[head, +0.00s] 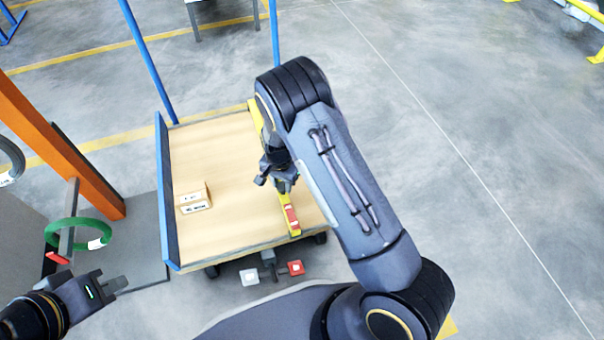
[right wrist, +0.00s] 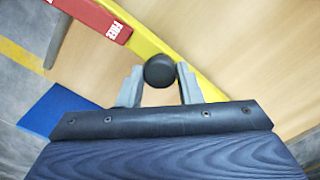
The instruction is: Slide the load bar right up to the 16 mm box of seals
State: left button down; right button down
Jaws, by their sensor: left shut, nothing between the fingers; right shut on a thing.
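The yellow load bar (head: 284,205) lies across the wooden deck of the cart, towards its right side, with a red label block near its front end. It also shows in the right wrist view (right wrist: 205,84). My right gripper (head: 268,176) is shut on the bar's round black knob (right wrist: 159,71); one finger stands on each side of it. The small tan box of seals (head: 196,206), its label seeming to read 16 mm, sits left of the bar with bare deck between them. My left gripper (head: 120,283) is shut and empty at lower left, off the cart.
The cart deck (head: 215,150) has a blue side wall (head: 163,200) at left and blue uprights at the back. A green coil (head: 78,233) hangs beside an orange post (head: 70,160) at left.

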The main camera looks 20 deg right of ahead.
jog(key=a, duration=1.5)
jog(key=w+a, duration=0.1)
jog(key=a, duration=0.6)
jog(key=shift+w+a, duration=0.1)
jog(key=shift+a, duration=0.3)
jog(key=c, duration=1)
grip_release()
notch_tip(320, 180, up, 8)
jog(key=p, duration=0.2)
jog(key=shift+f+p, duration=0.1)
jog(key=shift+p, duration=0.25)
